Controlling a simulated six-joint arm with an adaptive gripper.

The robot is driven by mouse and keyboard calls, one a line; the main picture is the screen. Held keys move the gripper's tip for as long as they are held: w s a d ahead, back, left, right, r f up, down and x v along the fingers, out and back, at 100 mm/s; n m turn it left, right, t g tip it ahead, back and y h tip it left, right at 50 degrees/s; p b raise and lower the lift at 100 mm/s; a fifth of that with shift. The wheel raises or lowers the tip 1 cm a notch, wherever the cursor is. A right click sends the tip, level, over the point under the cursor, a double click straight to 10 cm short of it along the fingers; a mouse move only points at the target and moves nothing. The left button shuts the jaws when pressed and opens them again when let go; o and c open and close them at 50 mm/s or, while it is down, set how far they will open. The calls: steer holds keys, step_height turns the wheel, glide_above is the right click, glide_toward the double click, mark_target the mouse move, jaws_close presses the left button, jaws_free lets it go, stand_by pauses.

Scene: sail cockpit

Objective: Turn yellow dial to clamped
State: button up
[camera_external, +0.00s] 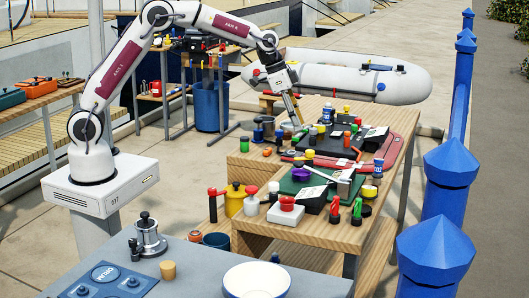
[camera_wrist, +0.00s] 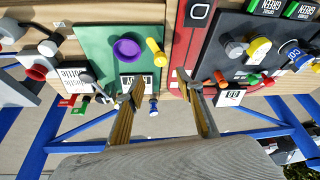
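A round yellow dial (camera_wrist: 258,48) sits on a dark panel on the red mat, right of my gripper in the wrist view. A second yellow knob with a stem (camera_wrist: 155,50) stands on the green mat (camera_wrist: 96,45), beside a purple dial (camera_wrist: 128,48). I cannot tell which is the task's dial, and I can read no "clamped" mark. My gripper (camera_wrist: 161,90) is open, its two fingers apart with nothing between them. In the external view my gripper (camera_external: 296,112) hangs above the far-left part of the wooden bench.
The bench (camera_external: 325,237) is crowded with knobs, small bottles and panels. A label reading "READY" (camera_wrist: 140,82) and an orange lever (camera_wrist: 220,78) are near the fingers. A yellow can (camera_external: 235,199) and a red-topped white box (camera_external: 286,210) stand toward the near end.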

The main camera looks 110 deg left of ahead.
steer(key=shift+v, duration=1.15)
